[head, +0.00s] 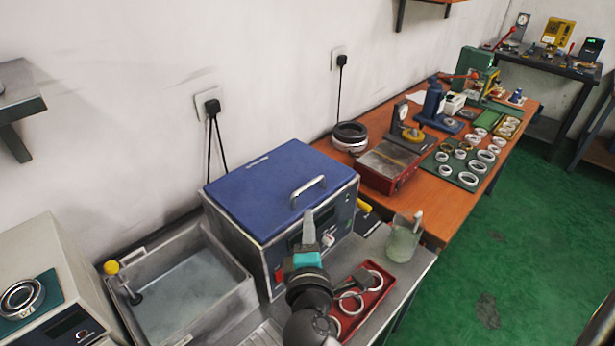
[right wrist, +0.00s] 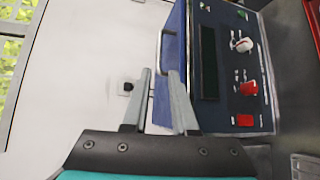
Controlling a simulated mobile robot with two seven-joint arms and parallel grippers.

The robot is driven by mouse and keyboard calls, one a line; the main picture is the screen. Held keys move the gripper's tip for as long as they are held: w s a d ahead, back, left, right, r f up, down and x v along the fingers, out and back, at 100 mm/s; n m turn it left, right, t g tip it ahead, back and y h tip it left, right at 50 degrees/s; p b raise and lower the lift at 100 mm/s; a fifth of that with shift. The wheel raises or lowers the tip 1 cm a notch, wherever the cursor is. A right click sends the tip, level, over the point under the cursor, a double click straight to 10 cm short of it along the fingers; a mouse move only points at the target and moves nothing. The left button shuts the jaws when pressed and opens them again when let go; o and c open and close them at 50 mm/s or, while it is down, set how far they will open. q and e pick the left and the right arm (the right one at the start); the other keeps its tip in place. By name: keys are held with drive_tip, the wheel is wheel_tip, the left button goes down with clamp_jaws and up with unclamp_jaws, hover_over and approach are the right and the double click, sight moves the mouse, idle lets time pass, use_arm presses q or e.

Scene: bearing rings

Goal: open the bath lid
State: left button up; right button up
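The bath (head: 300,255) is a box with a dark front panel, and its blue lid (head: 265,185) lies flat and closed on top. A grey metal handle (head: 308,190) stands near the lid's front right edge. My right gripper (head: 309,213) is in front of the bath, its fingers pointing up toward the handle. In the right wrist view its fingers (right wrist: 160,72) are apart with nothing clamped between them. The lid's blue edge (right wrist: 172,50) and the handle (right wrist: 164,55) show just beyond the fingertips. Contact with the handle cannot be told. My left gripper is not in view.
An open grey basin of liquid (head: 245,292) stands left of the bath. A red tray with metal rings (head: 374,303) and a glass beaker (head: 402,243) stand right of my right gripper. The wall is close behind the bath.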

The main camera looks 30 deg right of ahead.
sight(309, 185)
drive_tip(key=x, duration=1.3)
drive_tip(key=shift+w, duration=0.1)
drive_tip(key=shift+x, duration=0.8)
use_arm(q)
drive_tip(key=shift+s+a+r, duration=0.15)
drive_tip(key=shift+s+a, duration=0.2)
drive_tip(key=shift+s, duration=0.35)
use_arm(e)
drive_tip(key=shift+c, duration=0.3)
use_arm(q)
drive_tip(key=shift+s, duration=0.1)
use_arm(e)
clamp_jaws()
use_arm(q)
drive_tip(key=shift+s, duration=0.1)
